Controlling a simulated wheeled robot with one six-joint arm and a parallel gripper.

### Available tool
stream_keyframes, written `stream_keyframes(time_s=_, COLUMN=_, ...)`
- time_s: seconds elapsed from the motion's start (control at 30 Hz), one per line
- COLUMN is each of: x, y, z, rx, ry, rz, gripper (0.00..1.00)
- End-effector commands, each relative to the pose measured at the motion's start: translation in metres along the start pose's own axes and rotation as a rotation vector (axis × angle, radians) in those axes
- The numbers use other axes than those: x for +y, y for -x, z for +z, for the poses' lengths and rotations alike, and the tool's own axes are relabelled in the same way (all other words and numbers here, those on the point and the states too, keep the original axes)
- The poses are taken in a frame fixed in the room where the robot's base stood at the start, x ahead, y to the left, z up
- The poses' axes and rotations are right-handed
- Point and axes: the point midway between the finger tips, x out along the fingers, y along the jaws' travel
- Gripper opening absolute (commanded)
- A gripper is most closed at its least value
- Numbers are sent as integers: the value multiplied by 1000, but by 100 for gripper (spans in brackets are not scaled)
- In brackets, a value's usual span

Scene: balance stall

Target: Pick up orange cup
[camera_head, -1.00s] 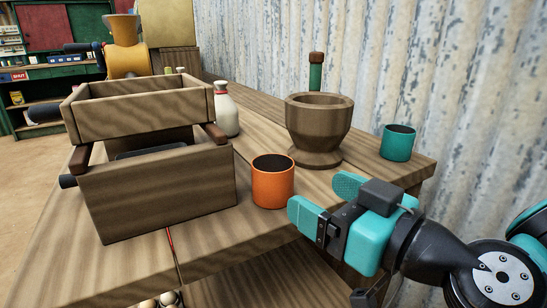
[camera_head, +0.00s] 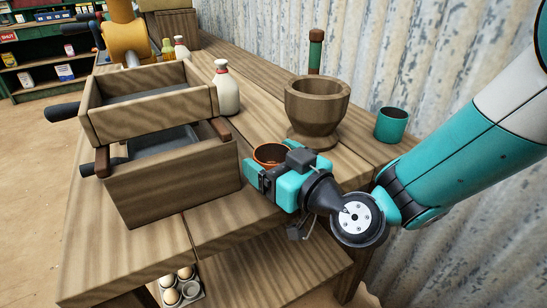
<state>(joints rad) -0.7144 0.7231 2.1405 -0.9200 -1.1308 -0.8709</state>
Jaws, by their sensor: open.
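The orange cup (camera_head: 270,155) stands upright on the wooden table, in front of the wooden mortar. Only its rim and dark inside show; my gripper hides its lower body. My gripper (camera_head: 277,163) is low over the table at the cup, on its near right side. One teal finger shows just left of and in front of the cup; the other is partly hidden behind the gripper's black housing. The jaws are open. I cannot tell whether the cup is between the fingers or touching them.
The wooden mortar (camera_head: 316,105) stands close behind the cup, with a teal cup (camera_head: 391,124) to its right. A wooden box press (camera_head: 170,180) stands to the left, and a white bottle (camera_head: 226,90) behind. A corrugated wall (camera_head: 420,60) bounds the right side.

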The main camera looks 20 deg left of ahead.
Motion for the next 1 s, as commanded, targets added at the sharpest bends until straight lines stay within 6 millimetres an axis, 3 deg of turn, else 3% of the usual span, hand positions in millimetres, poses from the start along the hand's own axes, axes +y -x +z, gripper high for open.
stream_keyframes(time_s=0.17, x=0, y=0, z=1, rx=0, ry=0, rz=0, gripper=81)
stream_keyframes(time_s=0.33, x=0, y=0, z=1, rx=0, ry=0, rz=0, gripper=43)
stream_keyframes(time_s=0.77, x=-2, y=1, z=-8, rx=1, ry=1, rz=-2, gripper=42)
stream_keyframes(time_s=1.0, x=-35, y=19, z=-6, rx=-1, ry=1, rz=-5, gripper=42)
